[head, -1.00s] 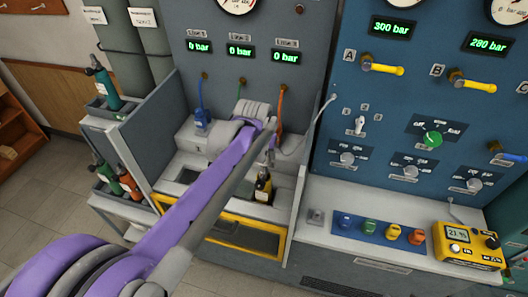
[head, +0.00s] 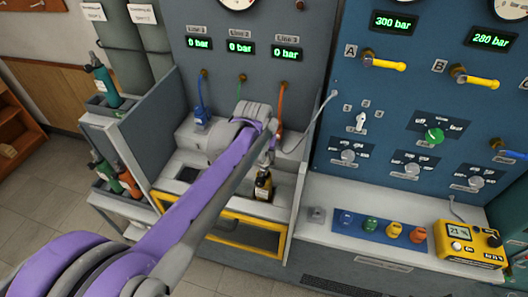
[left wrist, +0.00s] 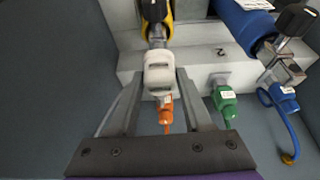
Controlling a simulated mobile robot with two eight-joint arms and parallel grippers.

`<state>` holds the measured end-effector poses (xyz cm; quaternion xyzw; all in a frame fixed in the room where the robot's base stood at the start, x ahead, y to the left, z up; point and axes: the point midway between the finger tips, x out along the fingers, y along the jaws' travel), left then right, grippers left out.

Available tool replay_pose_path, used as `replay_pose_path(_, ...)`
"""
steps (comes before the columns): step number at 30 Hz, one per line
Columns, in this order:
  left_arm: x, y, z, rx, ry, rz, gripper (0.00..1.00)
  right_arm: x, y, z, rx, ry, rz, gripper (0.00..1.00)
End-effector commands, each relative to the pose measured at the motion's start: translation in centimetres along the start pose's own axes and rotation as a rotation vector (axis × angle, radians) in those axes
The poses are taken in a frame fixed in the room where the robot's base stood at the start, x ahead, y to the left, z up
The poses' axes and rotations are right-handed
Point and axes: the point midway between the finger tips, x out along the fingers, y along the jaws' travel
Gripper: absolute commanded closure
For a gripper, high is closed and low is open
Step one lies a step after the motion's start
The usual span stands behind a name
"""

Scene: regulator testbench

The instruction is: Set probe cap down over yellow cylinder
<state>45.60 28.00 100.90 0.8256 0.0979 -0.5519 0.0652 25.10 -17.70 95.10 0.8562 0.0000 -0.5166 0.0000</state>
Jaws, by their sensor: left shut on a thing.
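The yellow cylinder (head: 264,187) has a dark body and a yellow band and stands upright in the white test bench. In the left wrist view the yellow cylinder (left wrist: 168,28) is at the top, partly cut off. My left gripper (head: 268,160) is just above it. In the left wrist view my left gripper (left wrist: 158,78) is shut on the probe cap (left wrist: 158,70), a pale block between the fingers. A metal piece shows between the cap and the cylinder. I cannot tell whether the cap is seated or still apart. My right gripper is in neither view.
A blue cylinder (left wrist: 245,22) is beside the yellow one in the left wrist view. Blue (left wrist: 285,95), green (left wrist: 224,98) and orange (left wrist: 166,108) plugs with cables are nearby. The bench's side wall (head: 302,160) rises close to the right of the yellow cylinder.

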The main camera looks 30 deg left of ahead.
Motion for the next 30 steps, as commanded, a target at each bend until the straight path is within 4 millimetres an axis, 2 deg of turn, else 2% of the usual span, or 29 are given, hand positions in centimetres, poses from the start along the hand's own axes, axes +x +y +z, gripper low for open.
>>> replay_pose_path(30,1.6,0.0,0.6,0.0,0.0,0.0,1.0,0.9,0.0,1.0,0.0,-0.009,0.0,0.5)
